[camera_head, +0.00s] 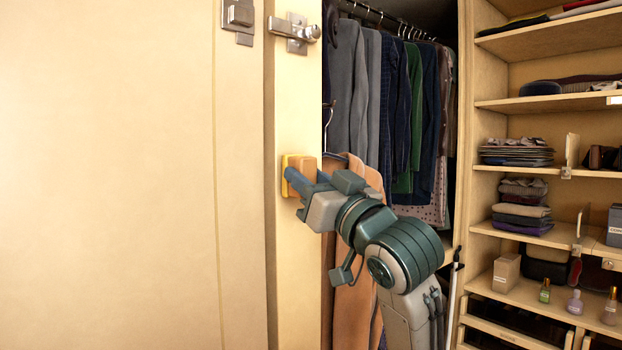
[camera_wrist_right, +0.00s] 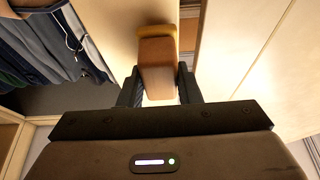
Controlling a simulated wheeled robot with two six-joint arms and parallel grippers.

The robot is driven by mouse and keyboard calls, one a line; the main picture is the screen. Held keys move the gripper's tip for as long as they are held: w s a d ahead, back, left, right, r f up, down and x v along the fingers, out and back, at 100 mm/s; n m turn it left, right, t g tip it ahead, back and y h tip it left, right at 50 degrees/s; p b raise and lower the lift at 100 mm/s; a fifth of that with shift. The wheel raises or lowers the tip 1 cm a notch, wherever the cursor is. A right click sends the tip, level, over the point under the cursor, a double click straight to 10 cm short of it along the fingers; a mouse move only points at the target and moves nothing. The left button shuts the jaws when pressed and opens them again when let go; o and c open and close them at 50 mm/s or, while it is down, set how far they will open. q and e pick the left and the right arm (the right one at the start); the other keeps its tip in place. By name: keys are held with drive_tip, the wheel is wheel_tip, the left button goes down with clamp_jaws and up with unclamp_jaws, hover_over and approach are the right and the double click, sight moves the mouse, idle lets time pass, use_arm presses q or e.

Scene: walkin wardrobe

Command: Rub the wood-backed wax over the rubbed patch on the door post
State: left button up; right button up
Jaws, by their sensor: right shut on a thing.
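The wood-backed wax (camera_head: 303,170) has a brown wooden back and a yellow wax face. My right gripper (camera_head: 300,181) is shut on its wooden back. The yellow face is against or very close to the pale door post (camera_head: 295,95); I cannot tell if it touches. In the right wrist view the wax block (camera_wrist_right: 157,68) sits between the fingers of my gripper (camera_wrist_right: 158,88), its yellow edge at the post (camera_wrist_right: 125,25). No rubbed patch shows on the post; the block may hide it. My left gripper is not in view.
A metal latch (camera_head: 295,32) is fixed high on the post, with its keeper (camera_head: 238,20) on the cream door (camera_head: 110,180) at left. Hanging clothes (camera_head: 390,100) fill the opening behind my right arm. Shelves (camera_head: 545,103) with folded clothes and small bottles stand at right.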

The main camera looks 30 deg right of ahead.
drive_tip(key=shift+w, duration=0.45)
